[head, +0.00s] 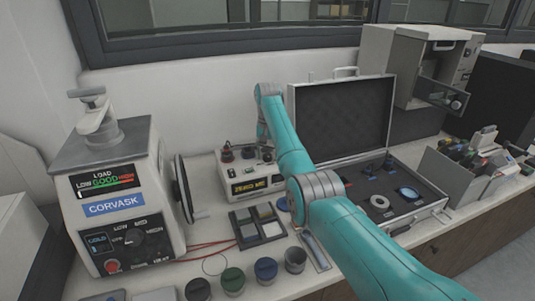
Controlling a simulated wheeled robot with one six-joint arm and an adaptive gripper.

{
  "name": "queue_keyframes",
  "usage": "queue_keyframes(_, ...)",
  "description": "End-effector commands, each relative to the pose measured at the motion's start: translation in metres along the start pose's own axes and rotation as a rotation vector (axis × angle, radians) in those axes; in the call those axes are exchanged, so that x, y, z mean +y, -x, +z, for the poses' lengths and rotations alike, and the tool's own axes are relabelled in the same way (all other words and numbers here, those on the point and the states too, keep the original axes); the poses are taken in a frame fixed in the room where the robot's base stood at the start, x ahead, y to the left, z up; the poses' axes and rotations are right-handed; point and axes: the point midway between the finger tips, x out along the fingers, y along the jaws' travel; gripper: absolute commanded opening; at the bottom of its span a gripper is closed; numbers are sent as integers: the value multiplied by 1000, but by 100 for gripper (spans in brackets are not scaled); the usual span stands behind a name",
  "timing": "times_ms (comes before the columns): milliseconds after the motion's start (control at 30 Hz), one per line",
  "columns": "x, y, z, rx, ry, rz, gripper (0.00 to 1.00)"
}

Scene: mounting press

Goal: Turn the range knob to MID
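The CORVASK press (113,190) stands at the left of the bench. On its lower front is a round dark range knob (134,238) with small labels around it, including OFF, LOW, MID and HIGH. The knob's pointer is too small to read with certainty. A small display (98,243) left of the knob reads COLD, above a red button (112,266). My teal arm reaches from the bottom right to the back middle, where its wrist bends down behind the forearm. My gripper's fingers do not show. The arm's visible end is well right of the knob, apart from the press.
A control box (246,184) stands behind a sample tray (258,229). Several cups (233,281) line the front edge. Red cables (205,246) run beside the press, whose wheel (184,188) sticks out right. An open case (345,120) lies beyond my arm.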

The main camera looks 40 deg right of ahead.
Motion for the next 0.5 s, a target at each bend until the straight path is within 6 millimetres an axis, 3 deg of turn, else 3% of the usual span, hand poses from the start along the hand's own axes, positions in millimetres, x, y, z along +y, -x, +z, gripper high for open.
queue_keyframes(233, 0, 12, 0, 2, 0, -1, 60)
queue_keyframes(500, 0, 61, -1, 2, 0, -1, 60)
